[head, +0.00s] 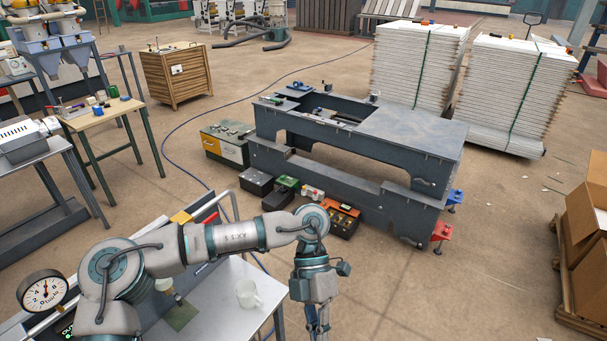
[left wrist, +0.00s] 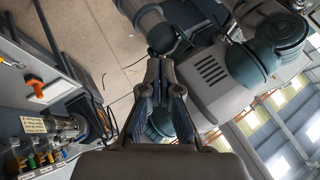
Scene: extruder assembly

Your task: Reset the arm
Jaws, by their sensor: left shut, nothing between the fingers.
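My left arm reaches in from the left in the head view, bends at a joint, and hangs down. Its left gripper (head: 318,325) points downward near the bottom edge, to the right of the grey metal table (head: 215,310). In the left wrist view the left gripper's fingers (left wrist: 158,72) are together with nothing between them. The gripper touches no object that I can see. My right arm and gripper are not identifiable in either view.
A white mug (head: 248,294) stands on the table close to my left forearm. A round gauge (head: 43,290) is at the left. A large grey machine frame (head: 400,140) stands ahead, with toolboxes (head: 341,218) beside it. Open floor (head: 490,270) lies to the right of my gripper.

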